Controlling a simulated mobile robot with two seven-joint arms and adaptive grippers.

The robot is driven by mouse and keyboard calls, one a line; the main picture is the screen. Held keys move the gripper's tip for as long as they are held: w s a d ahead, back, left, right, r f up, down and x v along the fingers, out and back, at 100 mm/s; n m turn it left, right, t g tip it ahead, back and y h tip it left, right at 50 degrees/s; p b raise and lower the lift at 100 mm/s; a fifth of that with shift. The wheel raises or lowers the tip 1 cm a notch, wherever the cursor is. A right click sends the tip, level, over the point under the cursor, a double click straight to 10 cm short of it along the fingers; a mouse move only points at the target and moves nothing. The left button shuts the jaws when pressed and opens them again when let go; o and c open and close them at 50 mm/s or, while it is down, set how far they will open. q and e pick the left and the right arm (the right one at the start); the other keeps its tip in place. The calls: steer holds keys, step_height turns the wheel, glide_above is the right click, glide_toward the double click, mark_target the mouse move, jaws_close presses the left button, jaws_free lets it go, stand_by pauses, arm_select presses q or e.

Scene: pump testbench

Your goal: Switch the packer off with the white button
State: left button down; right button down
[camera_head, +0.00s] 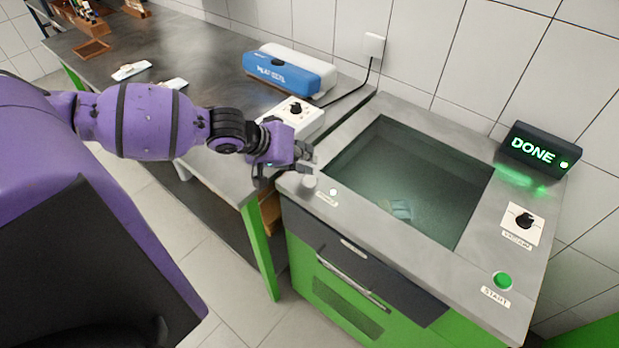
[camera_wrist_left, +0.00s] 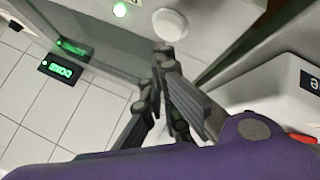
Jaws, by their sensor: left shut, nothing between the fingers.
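The packer (camera_head: 455,262) is a grey-topped, green-fronted bench with a sunken chamber. Its white button (camera_head: 309,181) is round and sits at the near left corner of the top. It also shows in the left wrist view (camera_wrist_left: 169,24). A small round lamp (camera_head: 333,192) beside it is lit, and looks pale green in the left wrist view (camera_wrist_left: 120,9). My left gripper (camera_head: 312,163) is shut and empty, with its fingertips close to the button. In the left wrist view the fingertips (camera_wrist_left: 163,50) appear just short of it; I cannot tell whether they touch. My right gripper is not in view.
A display (camera_head: 541,150) reads DONE in green. A green START button (camera_head: 502,281) and a vacuum knob (camera_head: 524,221) are on the right rim. A small packet (camera_head: 400,209) lies in the chamber. A blue and white device (camera_head: 290,73) and white knob box (camera_head: 297,115) stand on the left table.

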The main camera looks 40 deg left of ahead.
arm_select(q)
steer(key=shift+f, duration=0.15)
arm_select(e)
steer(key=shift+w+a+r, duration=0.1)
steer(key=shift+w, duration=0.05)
arm_select(q)
steer(key=shift+f, duration=0.25)
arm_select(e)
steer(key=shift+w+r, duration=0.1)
